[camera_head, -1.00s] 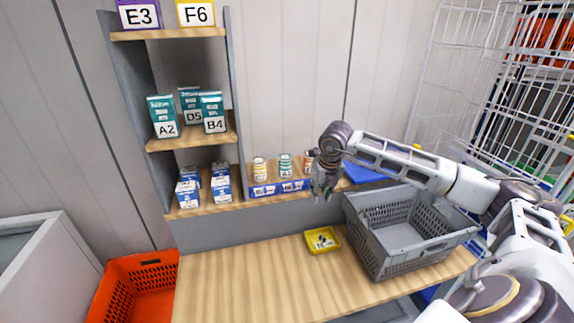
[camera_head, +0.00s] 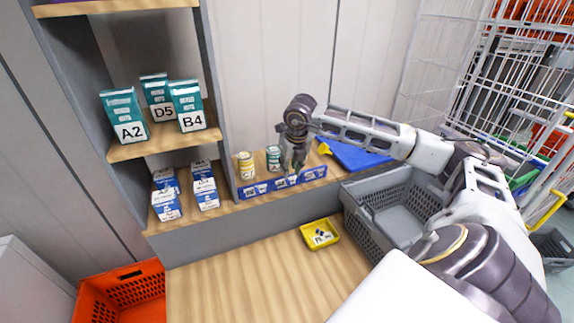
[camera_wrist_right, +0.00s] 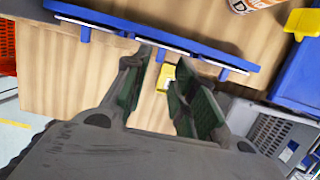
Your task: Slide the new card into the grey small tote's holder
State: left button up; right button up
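The grey small tote (camera_head: 398,217) stands on the bench at the right, partly hidden behind my right arm. My right gripper (camera_head: 291,170) is at the blue label rail (camera_head: 257,187) along the shelf's front edge. The rail holds several white cards, seen nearly edge-on in the right wrist view (camera_wrist_right: 205,48). There, the two fingers of my right gripper (camera_wrist_right: 163,68) stand apart, just below the rail, with nothing clearly held between them. I cannot tell which card is the new one. The tote's card holder cannot be made out. My left gripper is out of view.
A yellow tray (camera_head: 334,241) with small dark and white pieces lies on the bench. Cans, including a yellow one (camera_head: 246,165), stand behind the rail. Blue and white boxes (camera_head: 166,195) stand to the left. A blue bin (camera_head: 352,155) is at the back right.

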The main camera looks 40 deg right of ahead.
aim_at(289, 183)
jog(key=shift+s+b+x, duration=0.25)
jog(key=shift+b+x, duration=0.2)
jog(key=shift+x, duration=0.6)
jog(key=shift+b+x, duration=0.65)
jog(key=shift+x, duration=1.4)
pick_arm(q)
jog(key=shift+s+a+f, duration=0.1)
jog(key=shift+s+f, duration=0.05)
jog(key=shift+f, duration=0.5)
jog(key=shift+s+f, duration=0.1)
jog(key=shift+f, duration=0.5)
pick_arm(e)
jog(key=shift+f, duration=0.3)
jog(key=shift+s+a+f, duration=0.1)
jog(key=shift+f, duration=0.1)
jog(key=shift+r, duration=0.15)
jog(key=shift+c, duration=0.2)
